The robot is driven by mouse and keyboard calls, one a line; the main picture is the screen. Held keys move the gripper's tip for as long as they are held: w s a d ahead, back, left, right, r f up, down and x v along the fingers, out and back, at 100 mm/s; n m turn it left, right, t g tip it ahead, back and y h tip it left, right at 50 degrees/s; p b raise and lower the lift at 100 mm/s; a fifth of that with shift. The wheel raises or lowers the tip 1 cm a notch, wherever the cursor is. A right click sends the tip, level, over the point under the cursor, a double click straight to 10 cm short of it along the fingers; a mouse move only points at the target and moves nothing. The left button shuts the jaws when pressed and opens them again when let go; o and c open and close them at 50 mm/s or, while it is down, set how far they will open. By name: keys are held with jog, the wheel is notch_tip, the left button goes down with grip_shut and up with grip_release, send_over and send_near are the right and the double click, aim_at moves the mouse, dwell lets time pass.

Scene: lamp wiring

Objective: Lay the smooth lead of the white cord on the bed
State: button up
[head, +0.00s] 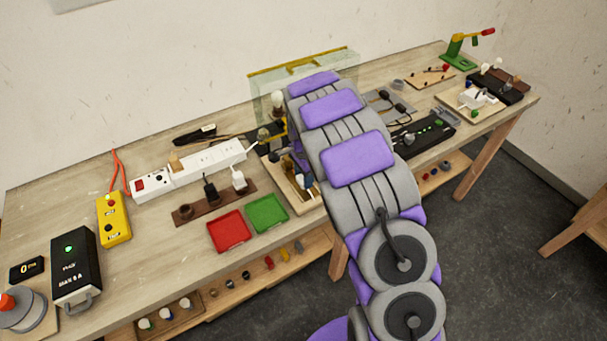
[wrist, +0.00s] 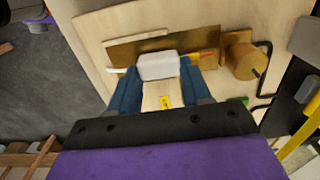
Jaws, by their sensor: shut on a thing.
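In the wrist view my gripper (wrist: 158,78) has its two blue fingers closed on a white block (wrist: 158,65). A short white stub (wrist: 116,70) shows to the left of the block, and a red and yellow tip (wrist: 208,56) to its right. I take these as parts of the white cord, though most of it is hidden. The brass bed (wrist: 190,43) lies on a pale wooden board (wrist: 95,28), behind and under the block. I cannot tell whether the block or leads touch it. In the head view my gripper (head: 304,184) is low over the board, mostly hidden by my arm.
A brass cylinder (wrist: 240,60) and a bent black rod (wrist: 264,70) stand right of the bed. A white power strip (head: 205,160), a brown plug rack (head: 220,202), a red tray (head: 229,231) and a green tray (head: 267,213) are left of my arm.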

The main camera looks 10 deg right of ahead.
jog(key=shift+f, duration=0.2)
dwell(0.3)
jog(key=o, duration=1.1)
notch_tip(320, 180, up, 17)
jog(key=p, duration=0.3)
jog(key=shift+r, duration=0.2)
jog(key=s+d+r+n, duration=0.25)
jog(key=s+r, duration=0.35)
jog(key=s, duration=0.5)
jog(key=s+a+n+g, duration=0.1)
jog(key=s+n, duration=1.1)
jog(key=s, duration=1.9)
jog(key=shift+a+g, duration=0.4)
jog(key=shift+a, duration=0.35)
